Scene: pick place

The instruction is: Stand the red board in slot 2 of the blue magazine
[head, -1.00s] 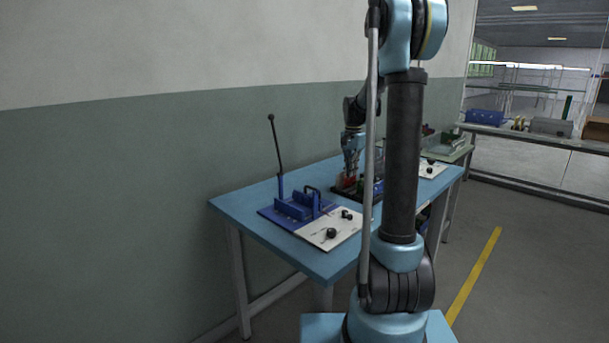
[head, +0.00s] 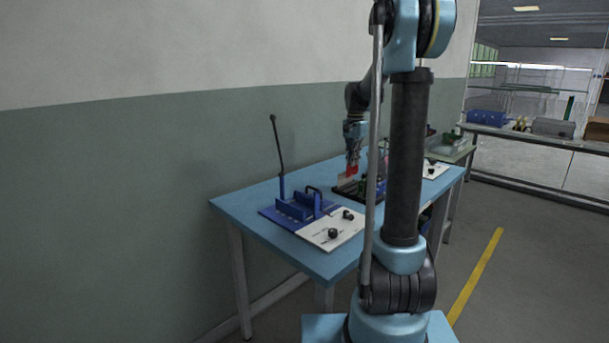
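My gripper (head: 353,158) is above the far part of the blue table. It looks shut on the red board (head: 350,170), which hangs from the fingers, tilted, just above a dark tray (head: 345,194). The fingertips are too small to see in detail. A blue fixture (head: 297,208) with upright walls and a tall dark lever stands nearer on the table, left of my gripper. I cannot tell whether it is the blue magazine, and no numbered slots can be made out. My own arm hides part of the table.
A white plate (head: 332,231) with black knobs lies in front of the blue fixture. Dark and green items sit around the tray, partly behind my arm. The blue table (head: 235,206) is bare at its left corner. Another bench (head: 530,134) stands at the far right.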

